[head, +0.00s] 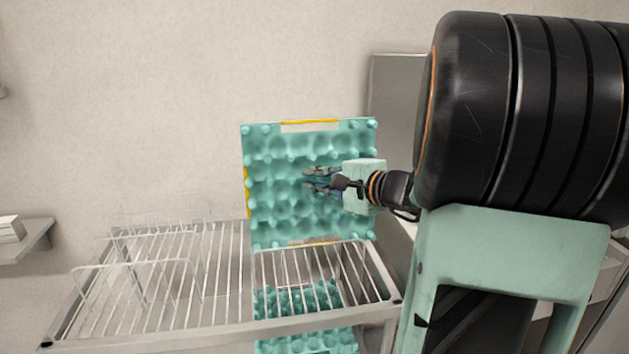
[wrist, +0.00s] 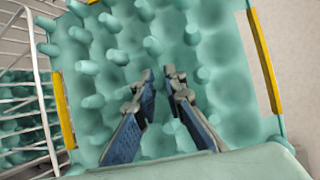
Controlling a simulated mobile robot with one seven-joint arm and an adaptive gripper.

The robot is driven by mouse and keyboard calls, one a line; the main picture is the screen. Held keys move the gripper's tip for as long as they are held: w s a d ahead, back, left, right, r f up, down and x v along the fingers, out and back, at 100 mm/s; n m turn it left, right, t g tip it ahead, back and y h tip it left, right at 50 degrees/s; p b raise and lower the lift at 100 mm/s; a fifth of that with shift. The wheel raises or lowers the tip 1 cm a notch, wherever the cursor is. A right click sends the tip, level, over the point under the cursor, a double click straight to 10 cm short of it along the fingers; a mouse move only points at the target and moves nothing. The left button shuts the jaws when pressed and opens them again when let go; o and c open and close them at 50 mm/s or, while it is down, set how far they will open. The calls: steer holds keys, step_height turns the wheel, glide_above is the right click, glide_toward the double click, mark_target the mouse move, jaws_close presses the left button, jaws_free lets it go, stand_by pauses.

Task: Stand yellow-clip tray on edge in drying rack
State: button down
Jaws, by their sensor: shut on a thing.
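The teal egg tray with yellow clips (head: 282,202) stands near upright on edge at the right part of the drying rack, its knobbed face toward the head camera. Yellow clips show on its top, left and lower edges. My gripper (head: 312,180) is shut on the tray near the middle of that face. In the wrist view the fingers (wrist: 160,78) are close together among the tray's knobs (wrist: 110,55), with yellow clips at both sides. The wire drying rack (head: 190,265) lies below; I cannot tell whether the tray's lower edge touches its wires.
More teal trays (head: 300,345) show beneath the rack wires. The rack's left part is empty, with raised wire loops (head: 135,268). A plain wall stands behind, a grey panel (head: 395,85) is at the back right, and a small shelf (head: 30,242) is at the left.

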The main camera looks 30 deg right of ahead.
steer(key=shift+f+b, duration=3.1)
steer(key=shift+b, duration=0.3)
steer(key=c, duration=1.9)
jaws_free()
steer(key=v, duration=0.8)
steer(key=shift+f, duration=0.1)
